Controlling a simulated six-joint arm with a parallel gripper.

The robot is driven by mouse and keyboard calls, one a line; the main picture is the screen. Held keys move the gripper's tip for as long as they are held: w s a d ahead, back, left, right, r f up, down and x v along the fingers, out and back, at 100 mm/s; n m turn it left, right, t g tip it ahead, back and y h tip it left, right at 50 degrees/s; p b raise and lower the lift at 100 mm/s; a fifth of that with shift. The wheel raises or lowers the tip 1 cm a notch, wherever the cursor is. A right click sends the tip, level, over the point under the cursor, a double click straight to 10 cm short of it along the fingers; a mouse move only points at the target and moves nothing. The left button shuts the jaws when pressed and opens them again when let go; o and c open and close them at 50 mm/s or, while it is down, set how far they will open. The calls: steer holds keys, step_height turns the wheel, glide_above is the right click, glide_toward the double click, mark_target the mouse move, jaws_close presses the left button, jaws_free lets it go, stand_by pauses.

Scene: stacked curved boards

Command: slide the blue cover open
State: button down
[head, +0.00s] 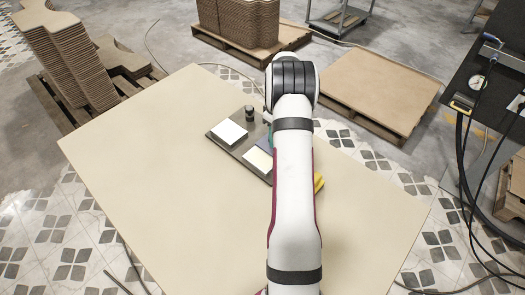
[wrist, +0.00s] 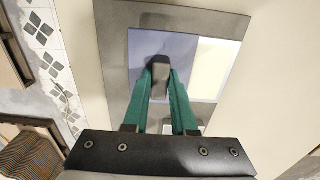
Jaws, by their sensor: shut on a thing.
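The blue cover (wrist: 148,45) is a flat lavender-blue panel on a grey base board (wrist: 112,70). In the wrist view a cream panel (wrist: 217,65) lies beside it on the right. My gripper (wrist: 160,72) is over the cover, its green fingers shut on a small dark handle (wrist: 159,86) that stands on it. In the head view my arm hides the gripper and most of the cover. There the base board (head: 238,148) lies on the table, with a white panel (head: 229,132) and a cream panel (head: 258,161) on it.
A dark knob (head: 249,113) stands at the board's far end. A yellow object (head: 319,182) shows on the right of my arm. The pale table (head: 160,170) is bare to the left and front. Pallets with stacked boards (head: 70,60) stand beyond it.

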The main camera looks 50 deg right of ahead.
steer(key=shift+d, duration=1.35)
steer(key=c, duration=0.7)
jaws_free()
step_height(320, 180, up, 7)
steer(key=shift+a+r, duration=0.1)
